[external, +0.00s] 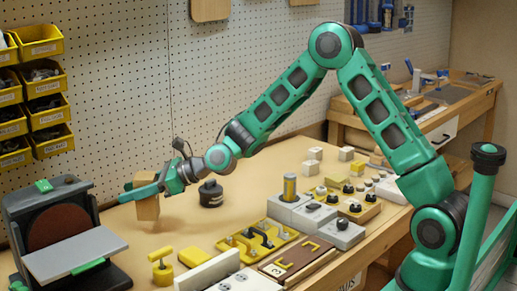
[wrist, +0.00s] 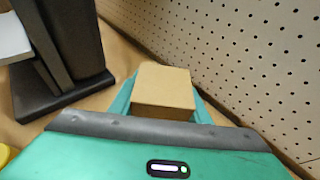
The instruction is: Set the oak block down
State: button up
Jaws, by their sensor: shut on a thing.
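The oak block (external: 147,208) is a plain light-brown wooden block. My gripper (external: 143,192) is shut on it, with the green fingers on either side. In the external view the block hangs upright below the fingers, at or just above the bench top (external: 190,222); I cannot tell whether its bottom touches. In the wrist view the block (wrist: 164,88) shows between the two green fingers (wrist: 160,100), its top face toward the camera. Its lower part is hidden there.
A disc sander (external: 66,235) with a grey table stands left of the block. The pegboard wall (external: 120,100) is behind. A black round object (external: 210,194) sits right of my gripper. A yellow knobbed piece (external: 161,268) and several fixtures stand in front. Bench around the block is bare.

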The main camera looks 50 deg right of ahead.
aim_at(158, 196)
jog(key=f, duration=0.4)
jog(key=shift+w+d+f, duration=0.15)
jog(key=shift+w, duration=0.05)
jog(key=o, duration=1.2)
jog(key=shift+f, duration=0.1)
jog(key=shift+o, duration=0.2)
jog(key=v, duration=1)
jog(key=shift+s+d, duration=0.2)
jog(key=shift+d, duration=0.1)
jog(key=shift+v, duration=0.75)
